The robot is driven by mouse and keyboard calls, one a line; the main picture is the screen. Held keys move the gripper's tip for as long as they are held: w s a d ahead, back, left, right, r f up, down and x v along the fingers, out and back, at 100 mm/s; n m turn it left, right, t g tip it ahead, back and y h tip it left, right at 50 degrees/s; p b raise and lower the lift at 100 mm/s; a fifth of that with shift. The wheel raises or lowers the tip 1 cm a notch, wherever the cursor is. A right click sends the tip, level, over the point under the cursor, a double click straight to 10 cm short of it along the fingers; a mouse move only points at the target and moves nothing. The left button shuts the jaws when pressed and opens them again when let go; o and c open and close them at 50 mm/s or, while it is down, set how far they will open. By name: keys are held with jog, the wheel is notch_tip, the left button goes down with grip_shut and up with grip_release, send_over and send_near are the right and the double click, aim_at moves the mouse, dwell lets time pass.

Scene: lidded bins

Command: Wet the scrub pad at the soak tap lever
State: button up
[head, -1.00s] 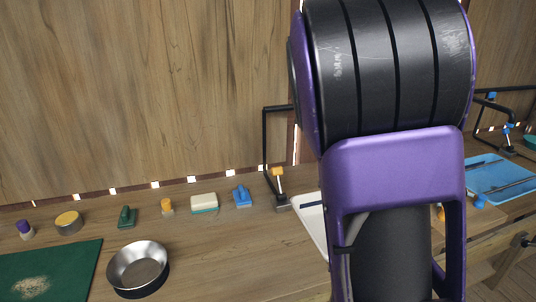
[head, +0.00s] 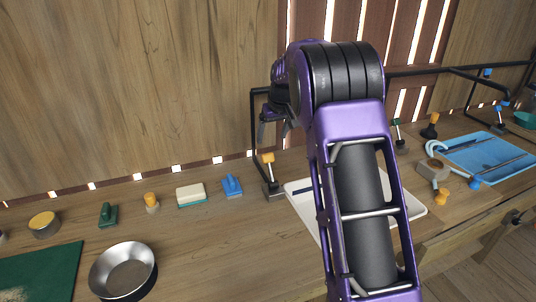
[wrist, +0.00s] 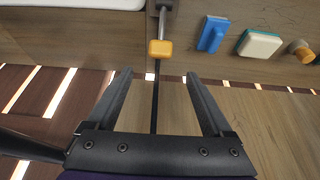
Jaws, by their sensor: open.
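A cream block with a teal base (head: 191,195), which looks like the scrub pad, lies on the bench; it also shows in the wrist view (wrist: 259,43). Right of it stands a lever with an orange knob (head: 268,158) on a dark base, below a black pipe (head: 254,120). I cannot tell for sure that it is the soak tap lever. My gripper (head: 268,127) is above the lever, partly hidden by my arm. In the wrist view my gripper (wrist: 156,75) is open and empty, with the orange knob (wrist: 160,48) just beyond its fingertips, roughly centred between them.
A blue handled tool (head: 232,186) lies between pad and lever. A white tray (head: 415,210) is right of the lever, partly behind my arm. A metal bowl (head: 123,270) and green mat (head: 45,275) are front left. A blue tray (head: 490,158) is far right. The wooden wall stands close behind.

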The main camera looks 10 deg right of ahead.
send_over(270, 170)
jog(key=w, duration=0.3)
notch_tip(270, 170, down, 9)
jog(key=shift+a+f, duration=0.15)
grip_shut()
dwell(0.3)
